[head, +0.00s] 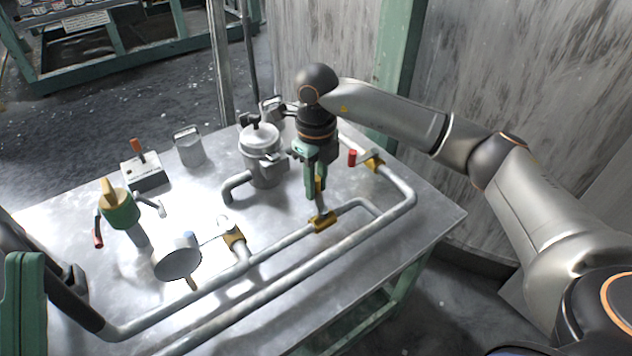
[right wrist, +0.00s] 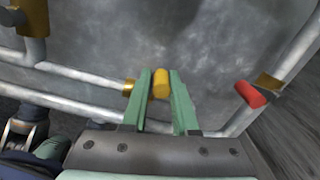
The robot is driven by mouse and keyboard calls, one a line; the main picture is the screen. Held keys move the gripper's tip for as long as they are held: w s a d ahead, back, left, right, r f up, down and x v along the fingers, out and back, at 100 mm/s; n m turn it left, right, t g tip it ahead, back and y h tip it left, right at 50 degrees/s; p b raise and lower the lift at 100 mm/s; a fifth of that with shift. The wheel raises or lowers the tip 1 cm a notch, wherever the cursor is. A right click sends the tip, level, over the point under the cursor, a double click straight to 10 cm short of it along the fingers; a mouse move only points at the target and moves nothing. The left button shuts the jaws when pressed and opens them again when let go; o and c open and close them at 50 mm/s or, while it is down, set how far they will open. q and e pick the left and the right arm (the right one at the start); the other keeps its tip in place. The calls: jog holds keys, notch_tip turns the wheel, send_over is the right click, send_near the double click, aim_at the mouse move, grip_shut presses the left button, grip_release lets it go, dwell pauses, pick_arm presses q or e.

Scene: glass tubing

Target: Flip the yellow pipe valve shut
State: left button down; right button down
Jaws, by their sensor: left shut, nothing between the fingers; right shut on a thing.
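The yellow pipe valve handle (head: 320,185) stands above a brass fitting (head: 322,222) on the grey pipe in the middle of the table. My right gripper (head: 314,194) reaches down from above and is shut on this handle. In the right wrist view the yellow handle's end (right wrist: 161,84) shows between the green fingers, and the brass fitting (right wrist: 128,86) shows beside them. The fingers partly hide the handle, so I cannot tell its exact angle. My left gripper (head: 24,295) is at the left edge, shut and empty, partly cut off and away from the valve.
A red-handled valve (head: 352,157) is close to the right of my right gripper. A metal pot (head: 262,150) stands close on its left. A green valve (head: 119,210), a switch box (head: 146,172) and a round disc (head: 178,260) are further left. Pipes run along the table's front.

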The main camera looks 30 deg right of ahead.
jog(key=n, duration=0.1)
jog(key=a+n, duration=0.1)
jog(key=shift+w+r+n+p, duration=0.1)
jog(key=shift+n+p, duration=0.2)
jog(key=shift+p, duration=0.1)
pick_arm(q)
jog(key=shift+a+r, duration=0.1)
jog(key=shift+r, duration=0.35)
pick_arm(e)
jog(key=shift+a+n, duration=0.4)
jog(key=shift+n, duration=0.5)
pick_arm(q)
jog(key=shift+w+f, duration=0.1)
pick_arm(e)
jog(key=c, duration=0.8)
grip_release()
jog(key=shift+o, duration=0.2)
